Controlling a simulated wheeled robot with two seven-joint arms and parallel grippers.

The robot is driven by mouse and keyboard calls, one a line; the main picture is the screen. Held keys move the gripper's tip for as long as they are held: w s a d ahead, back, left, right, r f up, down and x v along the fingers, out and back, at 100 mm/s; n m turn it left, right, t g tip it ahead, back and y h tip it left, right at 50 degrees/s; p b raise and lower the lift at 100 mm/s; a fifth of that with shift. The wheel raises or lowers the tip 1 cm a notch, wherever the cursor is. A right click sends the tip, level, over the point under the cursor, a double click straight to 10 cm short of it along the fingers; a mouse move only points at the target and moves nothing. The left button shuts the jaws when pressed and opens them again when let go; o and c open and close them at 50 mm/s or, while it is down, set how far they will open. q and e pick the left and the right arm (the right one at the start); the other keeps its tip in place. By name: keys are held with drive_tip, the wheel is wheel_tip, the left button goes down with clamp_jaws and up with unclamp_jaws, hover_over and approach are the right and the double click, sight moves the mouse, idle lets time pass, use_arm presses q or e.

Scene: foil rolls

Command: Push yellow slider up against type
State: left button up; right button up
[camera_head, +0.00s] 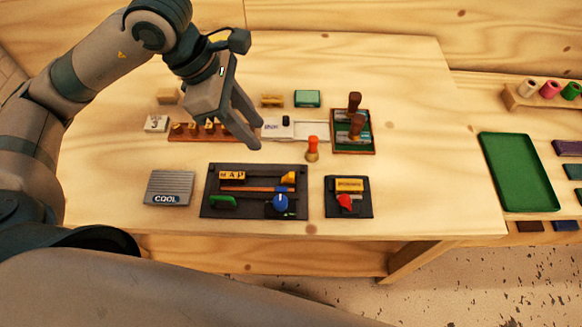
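A black tray (211,206) lies near the front of the table. In its top row, yellow type blocks (232,175) reading "MAP" sit at the left. The yellow slider (288,178) sits at the right end of that row, with a clear gap between it and the type. The tray also holds an orange-brown bar, a green piece (222,202) and a blue knob (280,203). My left gripper (252,134) is open and empty, pointing down above the table behind the tray. It hides part of a stamp rack. My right gripper is not in view.
A small black holder (348,210) with a yellow plate and red piece stands right of the tray. A grey "COOL" block (168,188) lies left. An orange-topped stamp (312,150) stands behind the tray. A green tray (518,172) lies on the right-hand surface.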

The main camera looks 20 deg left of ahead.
sight(290, 174)
use_arm(q)
drive_tip(key=shift+w+d, duration=0.1)
drive_tip(key=shift+f, duration=0.1)
drive_tip(key=p+x, duration=0.5)
drive_tip(key=x, duration=1.2)
drive_tip(key=shift+f, duration=0.15)
drive_tip(key=shift+c, duration=0.6)
clamp_jaws()
drive_tip(key=shift+w, duration=0.1)
